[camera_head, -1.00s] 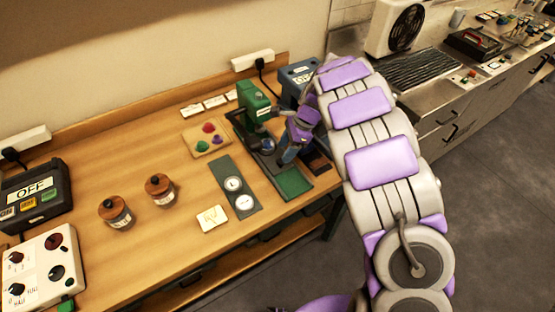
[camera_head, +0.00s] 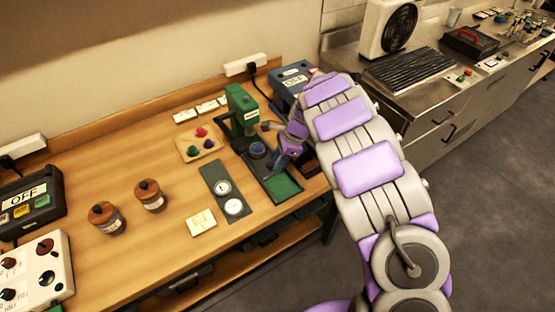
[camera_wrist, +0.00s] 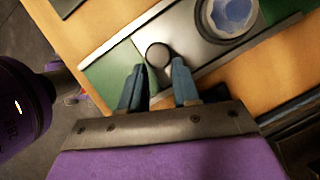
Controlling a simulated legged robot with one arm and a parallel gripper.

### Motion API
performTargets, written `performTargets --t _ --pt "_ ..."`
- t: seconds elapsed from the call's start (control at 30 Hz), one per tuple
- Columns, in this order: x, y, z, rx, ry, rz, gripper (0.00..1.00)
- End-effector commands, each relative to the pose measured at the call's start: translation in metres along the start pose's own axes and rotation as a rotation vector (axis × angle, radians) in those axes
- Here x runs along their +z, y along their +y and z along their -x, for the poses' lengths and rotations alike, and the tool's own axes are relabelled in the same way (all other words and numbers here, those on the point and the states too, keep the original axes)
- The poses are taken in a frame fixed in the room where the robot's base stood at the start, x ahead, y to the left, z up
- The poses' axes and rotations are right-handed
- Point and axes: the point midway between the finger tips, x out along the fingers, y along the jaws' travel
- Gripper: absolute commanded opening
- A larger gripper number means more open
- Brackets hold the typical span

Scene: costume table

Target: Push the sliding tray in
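The sliding tray is a grey metal plate (camera_wrist: 186,50) on a green base, seen close in the wrist view. It carries a round holder (camera_wrist: 225,18) with a blue faceted piece in it and has a dark round knob (camera_wrist: 158,54) near one end. In the head view the tray is partly hidden by my arm, under the green press (camera_head: 243,108); the blue piece (camera_head: 257,150) shows below the press head. My gripper (camera_wrist: 158,70) is open, its two blue fingers apart, with the knob just at or beyond the gap between the tips. I cannot tell whether they touch it.
A dark plate with two white dials (camera_head: 228,188), a pale card (camera_head: 201,222) and a board with coloured pieces (camera_head: 198,144) lie left of the press. Two lidded jars (camera_head: 150,195) stand farther left.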

Motion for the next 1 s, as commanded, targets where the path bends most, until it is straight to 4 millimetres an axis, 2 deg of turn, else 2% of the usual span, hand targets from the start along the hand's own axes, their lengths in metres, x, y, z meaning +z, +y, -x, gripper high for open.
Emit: performTargets --t 0.03,0.3,0.67,1.0 --pt "0.003 0.000 -0.002 0.003 0.004 0.002 0.25" --pt "0.010 0.000 -0.007 0.009 0.008 0.004 0.00" --pt "0.006 0.000 -0.003 0.008 0.000 0.005 0.00" --pt "0.019 -0.022 0.001 0.007 -0.005 0.011 0.00"
